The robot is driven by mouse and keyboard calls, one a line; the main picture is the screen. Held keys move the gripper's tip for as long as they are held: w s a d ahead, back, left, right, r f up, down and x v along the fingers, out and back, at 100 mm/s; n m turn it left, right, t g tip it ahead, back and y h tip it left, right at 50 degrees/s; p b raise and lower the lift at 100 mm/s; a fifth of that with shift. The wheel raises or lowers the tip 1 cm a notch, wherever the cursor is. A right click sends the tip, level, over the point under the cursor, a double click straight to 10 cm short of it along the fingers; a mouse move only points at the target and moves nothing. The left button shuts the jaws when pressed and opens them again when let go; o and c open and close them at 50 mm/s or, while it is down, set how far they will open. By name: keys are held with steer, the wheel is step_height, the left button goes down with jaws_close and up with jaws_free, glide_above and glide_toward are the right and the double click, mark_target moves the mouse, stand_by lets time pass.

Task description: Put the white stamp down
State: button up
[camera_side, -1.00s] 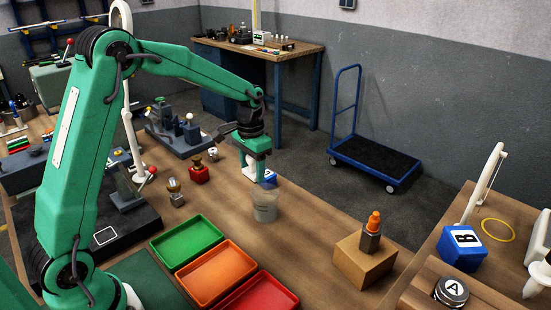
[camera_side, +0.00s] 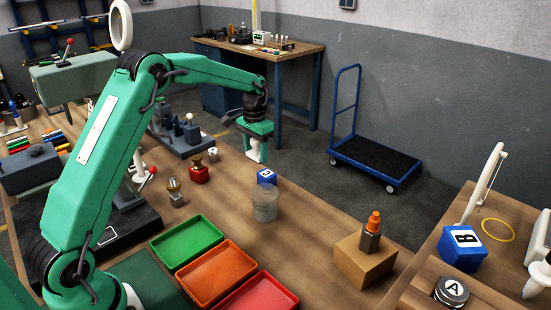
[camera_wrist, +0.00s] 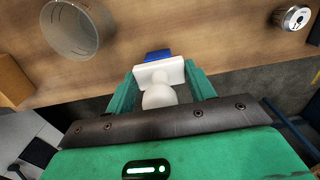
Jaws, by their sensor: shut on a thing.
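The white stamp (camera_side: 253,152) is in my gripper (camera_side: 257,137), held above the far edge of the wooden bench. In the wrist view, the stamp (camera_wrist: 160,92) sits between the two green fingers of my gripper (camera_wrist: 162,84), its wide flat end pointing away from the palm. A gap shows between the stamp and the bench in the side view. A blue block (camera_side: 267,177) with a white label stands on the bench below; a blue patch (camera_wrist: 158,56) shows just past the stamp in the wrist view.
A translucent grey cup (camera_side: 265,205) stands beside the blue block. Green (camera_side: 186,238), orange (camera_side: 216,275) and red (camera_side: 262,295) trays lie nearer. A cardboard box (camera_side: 362,262) is at the right.

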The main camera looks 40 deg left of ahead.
glide_above(239, 172)
step_height(239, 172, down, 7)
steer(key=shift+r, duration=0.15)
steer(key=shift+f, duration=2)
steer(key=shift+f, duration=0.1)
steer(key=o, duration=1)
step_height(239, 172, up, 12)
steer(key=shift+r, duration=0.1)
